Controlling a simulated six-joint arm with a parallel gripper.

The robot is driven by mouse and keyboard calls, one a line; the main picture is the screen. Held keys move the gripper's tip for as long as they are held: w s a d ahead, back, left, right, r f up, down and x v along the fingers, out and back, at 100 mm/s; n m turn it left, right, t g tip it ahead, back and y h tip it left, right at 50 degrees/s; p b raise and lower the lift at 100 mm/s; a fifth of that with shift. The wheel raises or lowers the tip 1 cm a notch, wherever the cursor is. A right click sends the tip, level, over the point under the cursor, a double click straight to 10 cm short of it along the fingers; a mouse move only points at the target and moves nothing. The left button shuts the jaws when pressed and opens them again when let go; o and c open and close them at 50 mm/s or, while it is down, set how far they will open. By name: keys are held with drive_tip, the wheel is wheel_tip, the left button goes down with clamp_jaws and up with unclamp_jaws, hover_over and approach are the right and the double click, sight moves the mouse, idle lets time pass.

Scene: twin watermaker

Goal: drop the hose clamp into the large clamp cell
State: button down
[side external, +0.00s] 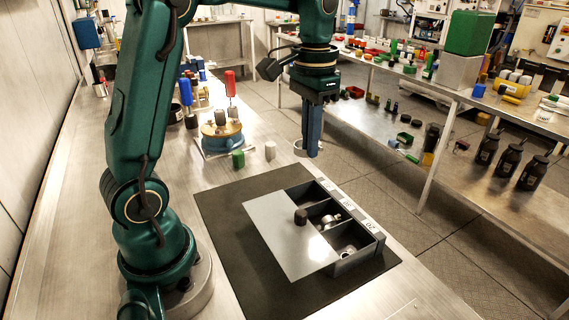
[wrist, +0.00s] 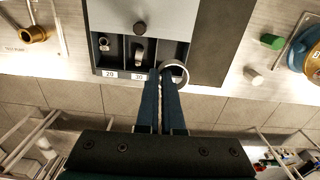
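The hose clamp (wrist: 185,75) is a silver ring held at the fingertips of my gripper (wrist: 160,72). The fingers are nearly together on one edge of the ring. In the side view my gripper (side external: 312,154) points down, with the clamp (side external: 298,147) at its tips, above and beyond the far end of the grey box (side external: 378,247). The box has three cells along one side. The cells labelled 20 (wrist: 109,74) and 30 (wrist: 137,76) each hold a metal clamp. The third cell (wrist: 168,52) looks empty; the ring and fingers hide its label in the wrist view.
A grey sliding lid (side external: 280,235) with a black knob (side external: 300,217) covers the rest of the box, which sits on a dark mat (side external: 225,220). A spool (side external: 222,134) is further back.

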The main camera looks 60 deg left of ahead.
drive_tip(key=shift+d+f, duration=0.15)
drive_tip(key=shift+f, duration=1.35)
drive_tip(key=shift+d+f, duration=0.15)
drive_tip(key=shift+f, duration=1.35)
drive_tip(key=c, duration=1)
unclamp_jaws()
